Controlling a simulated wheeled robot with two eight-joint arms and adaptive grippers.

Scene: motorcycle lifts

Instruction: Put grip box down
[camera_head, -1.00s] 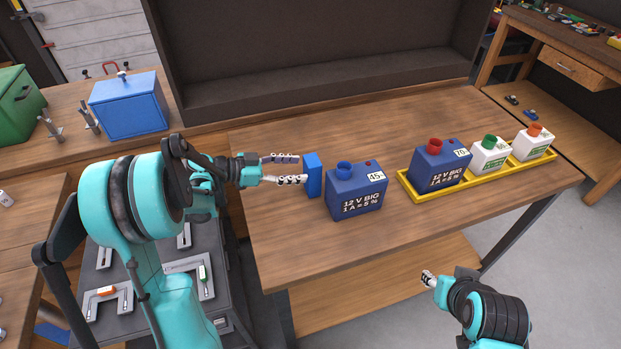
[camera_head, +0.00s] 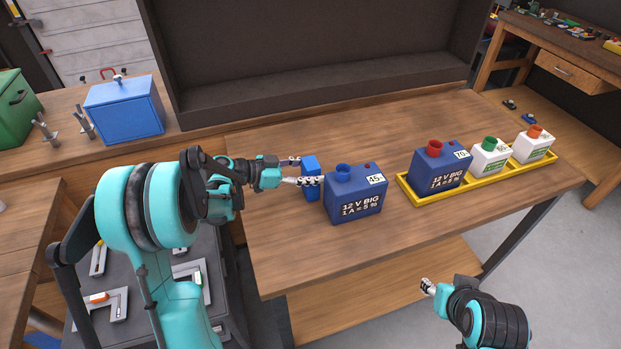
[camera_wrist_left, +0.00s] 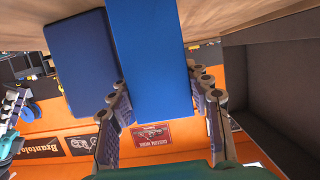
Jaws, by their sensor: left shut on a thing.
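The grip box, a small upright bright-blue block (camera_head: 311,163), stands on the table beside the left side of a dark-blue "12 V BIG" battery marked 45% (camera_head: 356,195). My left gripper (camera_head: 302,172) reaches in from the left and is shut on the grip box, one finger on its far side and one across its near side. The left wrist view shows the grip box (camera_wrist_left: 152,60) between the fingers (camera_wrist_left: 162,92), with the darker battery (camera_wrist_left: 85,60) close beside it. I cannot tell whether they touch. My right gripper (camera_head: 428,286) is small at the lower right, its jaws unclear.
A yellow tray (camera_head: 415,200) to the right holds another dark-blue battery (camera_head: 437,166) and two white ones (camera_head: 490,157) (camera_head: 533,145). A blue case (camera_head: 124,108) stands on the back-left bench. The table's front (camera_head: 300,255) and middle back are clear.

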